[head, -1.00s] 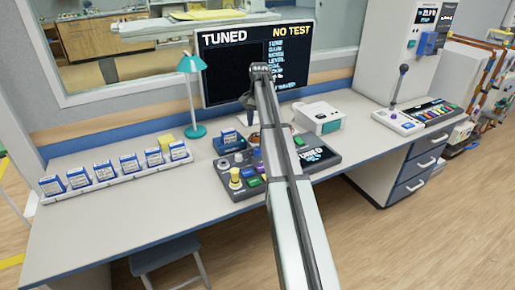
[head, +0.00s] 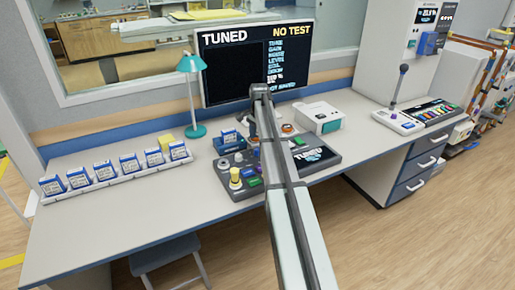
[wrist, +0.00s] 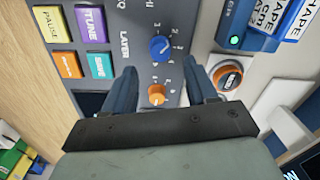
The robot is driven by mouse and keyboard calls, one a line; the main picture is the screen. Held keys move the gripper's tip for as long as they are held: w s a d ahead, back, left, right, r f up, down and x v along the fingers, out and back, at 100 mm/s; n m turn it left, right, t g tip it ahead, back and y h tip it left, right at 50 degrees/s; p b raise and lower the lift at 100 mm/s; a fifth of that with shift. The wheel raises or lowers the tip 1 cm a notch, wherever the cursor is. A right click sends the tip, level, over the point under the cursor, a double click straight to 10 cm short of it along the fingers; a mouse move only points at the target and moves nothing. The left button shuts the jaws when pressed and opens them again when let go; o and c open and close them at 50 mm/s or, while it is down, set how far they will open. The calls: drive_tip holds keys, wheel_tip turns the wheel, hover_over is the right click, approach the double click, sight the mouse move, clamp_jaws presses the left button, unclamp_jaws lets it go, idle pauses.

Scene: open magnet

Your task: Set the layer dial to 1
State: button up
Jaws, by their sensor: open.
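In the wrist view, a blue dial (wrist: 160,48) with a white pointer line sits on the dark control panel (wrist: 185,20). The word LAYER is printed beside it, on its left. An orange dial (wrist: 157,94) with numbers around it sits nearer my gripper. My gripper (wrist: 163,70) is open, its two blue fingers on either side of the orange dial, with the blue dial just beyond the fingertips. I cannot tell whether the fingers touch the panel. In the head view the console (head: 228,193) lies on the desk, and my arm hides part of it and most of the gripper.
Coloured buttons, one marked TUNE (wrist: 90,24), lie left of the dials. A round orange-capped button (wrist: 229,78) is right of the right finger. The monitor (head: 232,75) reads TUNED and NO TEST. A teal lamp (head: 191,64) and a white box (head: 318,115) stand nearby.

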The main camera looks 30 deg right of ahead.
sight(257, 149)
drive_tip(key=shift+w+f, duration=0.15)
drive_tip(key=shift+f, duration=2.95)
drive_tip(key=c, duration=1.1)
